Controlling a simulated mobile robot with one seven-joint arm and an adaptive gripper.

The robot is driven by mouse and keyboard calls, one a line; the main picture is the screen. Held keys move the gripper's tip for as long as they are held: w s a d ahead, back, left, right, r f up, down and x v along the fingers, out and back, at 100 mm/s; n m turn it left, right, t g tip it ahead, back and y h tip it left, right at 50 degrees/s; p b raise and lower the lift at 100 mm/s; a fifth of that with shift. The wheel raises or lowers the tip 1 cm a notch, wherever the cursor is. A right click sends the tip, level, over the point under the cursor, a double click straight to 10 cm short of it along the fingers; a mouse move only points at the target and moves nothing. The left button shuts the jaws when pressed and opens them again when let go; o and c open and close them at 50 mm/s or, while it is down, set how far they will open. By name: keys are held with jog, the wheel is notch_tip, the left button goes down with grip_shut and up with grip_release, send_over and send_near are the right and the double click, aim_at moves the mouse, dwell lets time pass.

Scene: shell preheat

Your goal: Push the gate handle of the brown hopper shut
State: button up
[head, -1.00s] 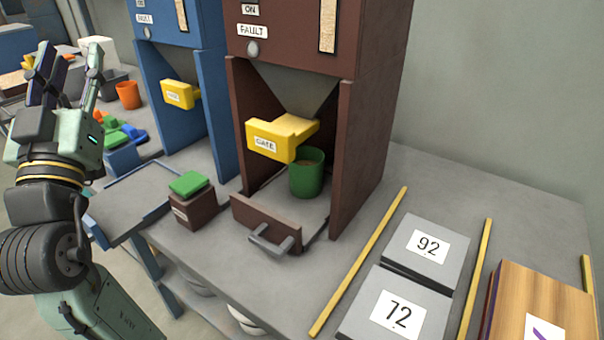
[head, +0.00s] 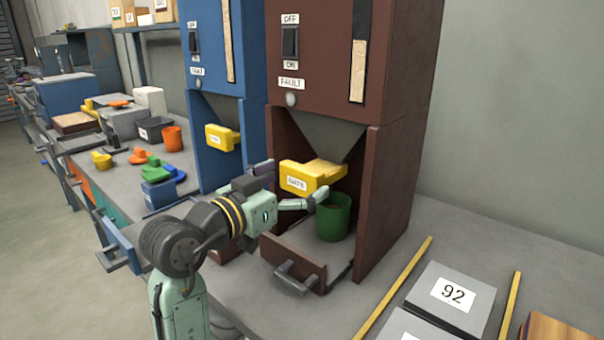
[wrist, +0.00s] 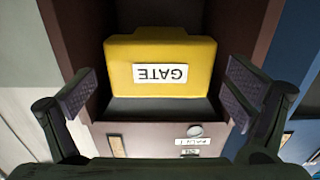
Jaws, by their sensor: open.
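The brown hopper (head: 397,200) stands on the bench with its yellow gate handle (head: 312,174), labelled GATE, sticking out under the chute. In the wrist view the handle (wrist: 160,90) fills the middle, its label upside down. My gripper (head: 285,185) is open in front of the handle, its fingers to either side. In the wrist view my gripper's fingers (wrist: 158,88) are spread left and right of the handle with gaps on both sides, and nothing is held. A green cup (head: 334,217) stands under the chute. Contact with the handle does not show.
The blue hopper (head: 215,110) with its own yellow handle (head: 222,137) stands close on the left. An open drawer (head: 292,268) projects below the brown hopper. Grey blocks, one marked 92 (head: 451,293), lie at the right. The wall side behind them is clear.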

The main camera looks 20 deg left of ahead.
jog(key=shift+x, duration=1.1)
jog(key=shift+s, duration=0.1)
jog(key=c, duration=1.7)
jog(key=x, duration=0.4)
jog(key=shift+w+d, duration=0.1)
jog(key=shift+w, duration=0.3)
jog(key=o, duration=1.7)
jog(key=shift+w+d, duration=0.1)
